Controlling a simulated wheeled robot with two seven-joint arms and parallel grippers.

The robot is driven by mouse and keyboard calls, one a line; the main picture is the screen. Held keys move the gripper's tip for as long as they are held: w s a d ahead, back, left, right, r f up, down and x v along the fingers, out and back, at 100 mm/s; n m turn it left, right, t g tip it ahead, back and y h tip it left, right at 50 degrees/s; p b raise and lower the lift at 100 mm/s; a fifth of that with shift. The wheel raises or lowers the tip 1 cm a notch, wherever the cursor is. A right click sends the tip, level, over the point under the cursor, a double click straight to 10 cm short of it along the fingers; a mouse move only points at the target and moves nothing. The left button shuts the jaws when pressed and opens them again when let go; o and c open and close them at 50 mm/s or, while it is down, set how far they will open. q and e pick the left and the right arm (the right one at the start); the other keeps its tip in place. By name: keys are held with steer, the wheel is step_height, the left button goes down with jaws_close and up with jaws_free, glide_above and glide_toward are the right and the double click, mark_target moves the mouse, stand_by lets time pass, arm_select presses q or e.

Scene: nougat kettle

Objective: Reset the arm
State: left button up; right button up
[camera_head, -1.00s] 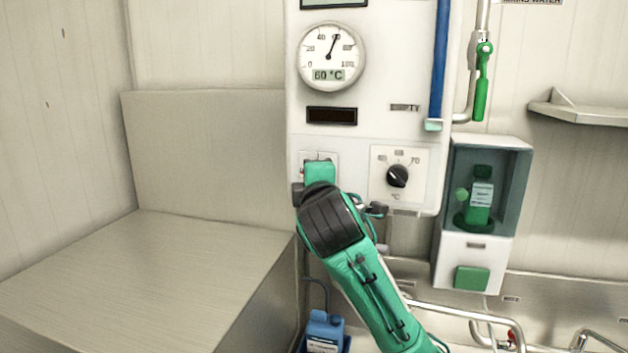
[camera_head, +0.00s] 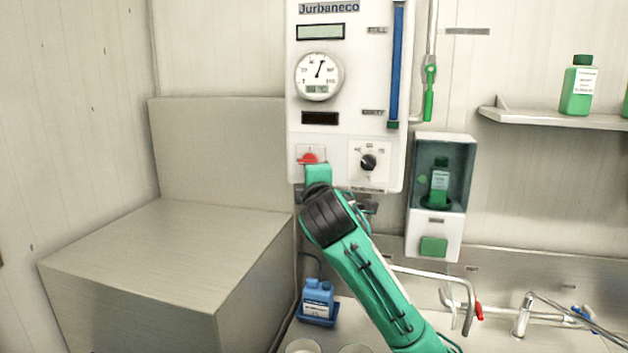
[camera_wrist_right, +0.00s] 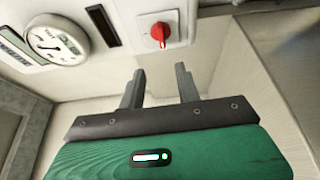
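My right arm comes up from the lower right in the head view. Its green gripper (camera_head: 318,175) is in front of the lower left of the white control panel (camera_head: 350,105), just below the red switch (camera_head: 309,157). The fingers are hidden there. In the right wrist view the two fingers of the right gripper (camera_wrist_right: 160,87) are apart with nothing between them. The red switch (camera_wrist_right: 159,32) shows beyond them, apart from the fingertips. A black knob (camera_head: 368,162) sits right of the switch. My left gripper is in neither view.
A dispenser box (camera_head: 447,150) with a green bottle hangs right of the panel. A shelf (camera_head: 550,119) holds a green bottle (camera_head: 578,86). A large beige block (camera_head: 165,260) stands left. A blue canister (camera_head: 317,300) and a tap (camera_head: 522,315) are below.

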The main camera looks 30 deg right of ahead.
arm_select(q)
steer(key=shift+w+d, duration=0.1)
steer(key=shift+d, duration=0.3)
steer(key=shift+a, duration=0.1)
